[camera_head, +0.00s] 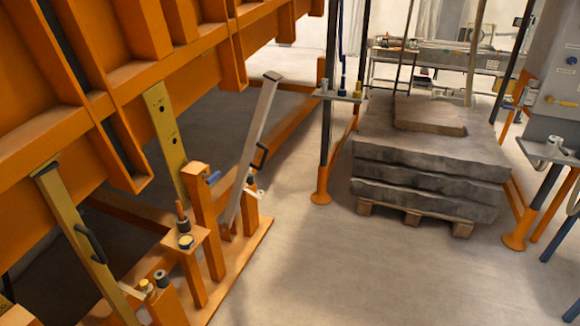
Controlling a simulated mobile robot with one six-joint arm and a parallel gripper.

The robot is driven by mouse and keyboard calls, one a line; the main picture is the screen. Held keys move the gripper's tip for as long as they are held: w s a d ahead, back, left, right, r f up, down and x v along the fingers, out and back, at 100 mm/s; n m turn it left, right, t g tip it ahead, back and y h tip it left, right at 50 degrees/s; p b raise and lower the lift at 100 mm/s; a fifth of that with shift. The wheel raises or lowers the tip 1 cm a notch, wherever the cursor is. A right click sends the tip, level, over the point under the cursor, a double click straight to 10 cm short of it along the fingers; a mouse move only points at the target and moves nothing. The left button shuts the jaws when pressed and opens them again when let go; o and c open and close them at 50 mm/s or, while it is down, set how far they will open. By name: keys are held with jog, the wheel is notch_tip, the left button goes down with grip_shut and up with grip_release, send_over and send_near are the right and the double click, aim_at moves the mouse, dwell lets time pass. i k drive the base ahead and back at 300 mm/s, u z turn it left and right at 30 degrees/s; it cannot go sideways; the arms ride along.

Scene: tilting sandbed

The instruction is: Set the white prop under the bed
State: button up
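The white prop (253,140), a pale grey-white bar with a black handle on its side, leans to the right. Its lower end is among orange posts on the orange base frame (235,262). Its upper end shows clear of the bed in this view, with floor behind it. The orange bed (80,95) is raised and tilted across the upper left, with ribs along its side. Two yellow props stand below the bed's edge: one (165,135) in the middle and one (80,235) with a black handle at the lower left. My gripper is not in view.
A small orange stand (185,240) with a bottle and jar is near the white prop. Stacked stone slabs (430,165) sit on a pallet at right. A dark post (328,120) with an orange foot stands between. The floor (330,265) at front centre is clear.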

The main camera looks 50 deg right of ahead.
aim_at(269, 85)
jog(key=u, duration=0.25)
jog(key=k, duration=0.15)
jog(key=z, duration=1.55)
jog(key=k, duration=0.95)
jog(key=u, duration=0.15)
jog(key=i, duration=0.9)
